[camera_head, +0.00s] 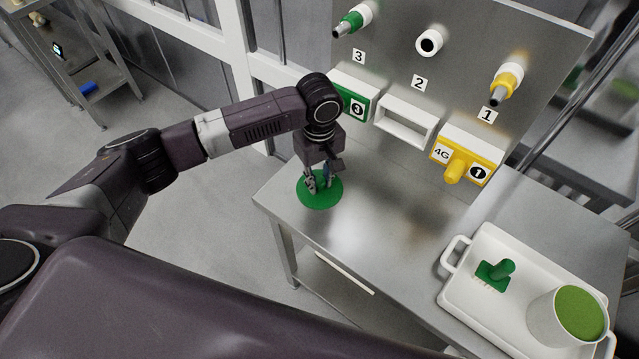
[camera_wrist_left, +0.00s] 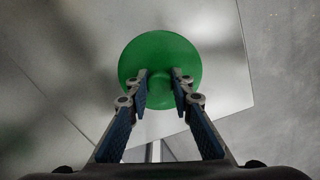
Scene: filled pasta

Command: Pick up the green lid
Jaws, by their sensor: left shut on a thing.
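The green lid (camera_head: 332,201) is a round disc at the left corner of the steel table in the head view. My left gripper (camera_head: 318,185) points down over it and is shut on the lid's central part. In the left wrist view the lid (camera_wrist_left: 158,48) fills the upper middle, with the fingertips of my left gripper (camera_wrist_left: 160,88) on both sides of its knob. My right gripper is not in view.
The steel table (camera_head: 345,238) is clear in the middle. A white tray (camera_head: 462,290) at right holds a green brush (camera_head: 497,272) and a white pot (camera_head: 545,318) with green contents. Behind stands a panel with numbered nozzles and holders, including a yellow one (camera_head: 456,168).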

